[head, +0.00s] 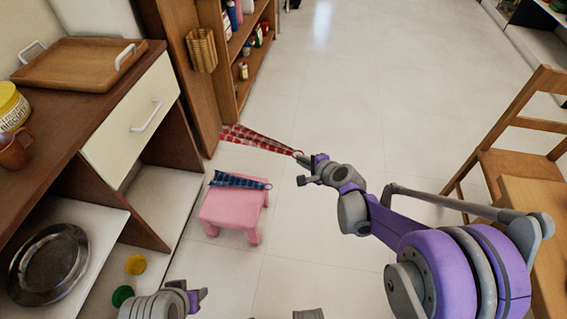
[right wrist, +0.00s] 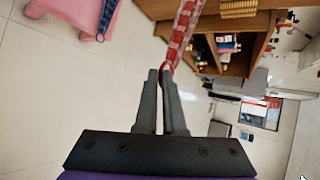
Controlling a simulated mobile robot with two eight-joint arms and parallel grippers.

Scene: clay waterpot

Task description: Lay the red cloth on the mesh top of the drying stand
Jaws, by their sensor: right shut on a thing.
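The red checked cloth (head: 258,138) stretches left from my right gripper (head: 305,170) as a narrow folded wedge, its wide end by the foot of the wooden shelf. My right gripper is shut on the cloth's narrow end. In the right wrist view the cloth (right wrist: 183,30) runs up from between the closed fingertips (right wrist: 164,75). My left gripper (head: 197,298) is low at the bottom edge; its jaw opening cannot be made out. I see no mesh-topped drying stand in either view.
A blue checked cloth (head: 236,181) lies on a pink stool (head: 228,208) below the red cloth. A wooden cabinet (head: 80,170) and wooden shelf (head: 240,80) line the left. A wooden chair (head: 510,160) stands right. The tiled floor between is clear.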

